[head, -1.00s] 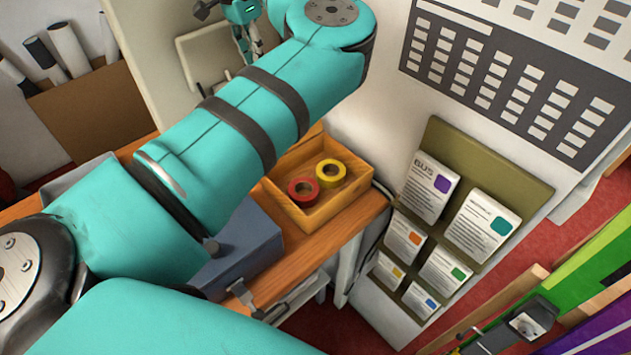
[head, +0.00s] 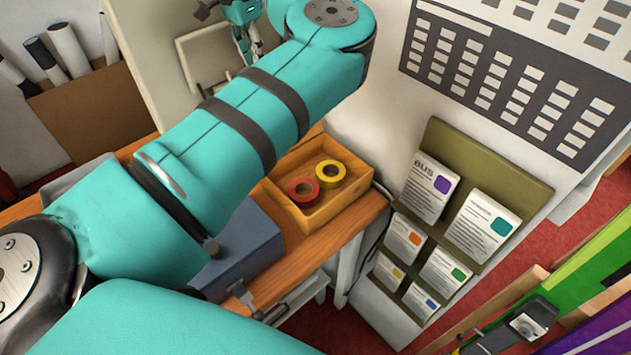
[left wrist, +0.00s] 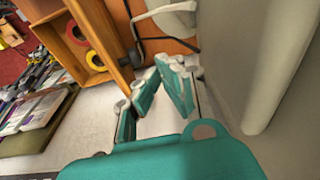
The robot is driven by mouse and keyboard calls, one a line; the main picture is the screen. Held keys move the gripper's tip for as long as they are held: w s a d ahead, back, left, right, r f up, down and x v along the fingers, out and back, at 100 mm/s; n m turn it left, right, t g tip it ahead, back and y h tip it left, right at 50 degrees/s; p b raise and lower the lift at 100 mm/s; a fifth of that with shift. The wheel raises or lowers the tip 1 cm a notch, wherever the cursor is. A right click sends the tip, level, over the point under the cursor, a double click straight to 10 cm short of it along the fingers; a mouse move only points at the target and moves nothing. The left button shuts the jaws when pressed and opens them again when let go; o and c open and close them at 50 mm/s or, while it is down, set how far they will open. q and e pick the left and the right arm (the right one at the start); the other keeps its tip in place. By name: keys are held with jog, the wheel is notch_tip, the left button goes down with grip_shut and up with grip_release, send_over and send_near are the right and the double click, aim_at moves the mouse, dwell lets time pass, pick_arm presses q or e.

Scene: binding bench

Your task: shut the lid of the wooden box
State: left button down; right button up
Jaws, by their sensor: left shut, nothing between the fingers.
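An open wooden box (head: 345,205) with a red tape roll (head: 303,188) and a yellow tape roll (head: 331,172) in it stands on the bench. It also shows at the top of the left wrist view (left wrist: 72,58). I cannot make out a lid on it; my left arm covers the bench beside it in the head view. My left gripper (head: 246,58) is small at the top of the head view, pointing down in front of a pale panel. In the left wrist view its fingers (left wrist: 154,74) are shut and empty, near a wooden edge. My right gripper is not in view.
A blue-grey box (head: 245,245) sits at the bench's front, partly behind my arm. A card rack (head: 463,170) stands right of the bench. A brown carton with rolls (head: 90,110) is at the left. In the left wrist view, a grey panel (left wrist: 235,50) is close on the right.

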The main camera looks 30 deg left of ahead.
pick_arm(q)
jog(key=shift+f, duration=0.15)
notch_tip(320, 180, down, 6)
jog(key=b, duration=0.5)
jog(key=shift+f, duration=0.15)
dwell(0.3)
jog(key=shift+d, duration=0.1)
notch_tip(320, 180, up, 9)
jog(key=p, duration=0.5)
jog(key=shift+f, duration=0.2)
jog(key=shift+f, duration=0.1)
dwell(1.2)
